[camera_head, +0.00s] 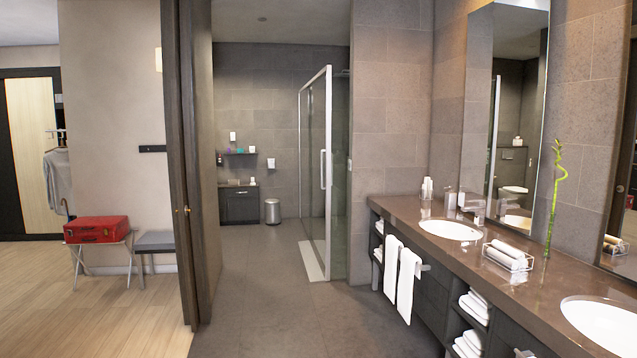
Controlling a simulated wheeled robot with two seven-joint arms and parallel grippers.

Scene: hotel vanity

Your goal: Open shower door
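The glass shower door (316,165) stands in the middle of the view, at the far end of the tiled floor. It has a white metal frame and a vertical white handle (323,170) near its right edge. A glass panel behind it partly overlaps it, so I cannot tell for sure how far the door stands open. A pale sill (311,262) runs along the floor at its foot. Neither of my grippers is in view.
A vanity counter (485,255) with sinks and hanging white towels (402,275) lines the right side. A dark folding door (190,170) stands at left. A bin (272,211) and cabinet (239,204) are at the back. The tiled floor (270,290) between is clear.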

